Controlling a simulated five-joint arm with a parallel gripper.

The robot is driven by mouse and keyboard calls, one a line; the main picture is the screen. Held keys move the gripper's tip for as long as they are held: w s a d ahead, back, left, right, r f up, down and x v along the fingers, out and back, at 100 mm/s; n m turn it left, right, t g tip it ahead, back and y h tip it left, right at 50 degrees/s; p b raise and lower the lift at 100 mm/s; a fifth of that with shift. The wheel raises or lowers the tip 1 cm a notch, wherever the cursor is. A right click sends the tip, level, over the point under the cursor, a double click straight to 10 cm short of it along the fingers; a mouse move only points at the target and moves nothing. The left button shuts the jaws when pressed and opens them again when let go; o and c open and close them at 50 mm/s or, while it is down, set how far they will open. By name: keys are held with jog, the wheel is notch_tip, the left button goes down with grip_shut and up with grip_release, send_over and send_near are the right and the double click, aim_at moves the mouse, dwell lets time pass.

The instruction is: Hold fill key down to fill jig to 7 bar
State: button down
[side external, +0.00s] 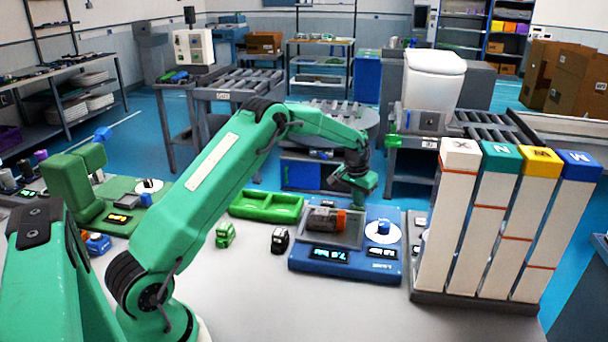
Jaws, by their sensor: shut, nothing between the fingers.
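A blue device (300,262), which may be the jig, stands on the bench at centre right. A dark cylinder with an orange end (325,220) lies in its grey tray. Its left display (328,254) shows digits that seem to begin with 7, too small to read surely. A second display (383,253) is at its front right. A white disc with a blue knob (383,228) sits on its right side. I cannot tell which part is the fill key. My gripper (358,196) is shut and empty, pointing down above the back of the device, apparently touching nothing.
Four tall white columns with coloured caps (488,225) stand close on the right. A green machine (76,182) stands far left. The front bench is clear.

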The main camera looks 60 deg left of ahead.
dwell(0.3)
jog(key=shift+r, duration=3.25)
jog(key=s+d+r+m+t, duration=0.1)
jog(key=s+d+r, duration=0.5)
jog(key=s+r, duration=0.2)
jog(key=s+d+r+m+t, duration=0.1)
jog(key=s+d+r, duration=0.4)
jog(key=s+r, duration=0.4)
jog(key=s+d+f, duration=0.1)
jog(key=s+d, duration=0.2)
jog(key=s, duration=0.7)
jog(key=s+d+f+m+t, duration=0.1)
jog(key=s+d, duration=0.2)
jog(key=s, duration=0.8)
jog(key=shift+s+d+f+h, duration=0.2)
jog(key=shift+d+f+h, duration=0.1)
jog(key=shift+d, duration=0.1)
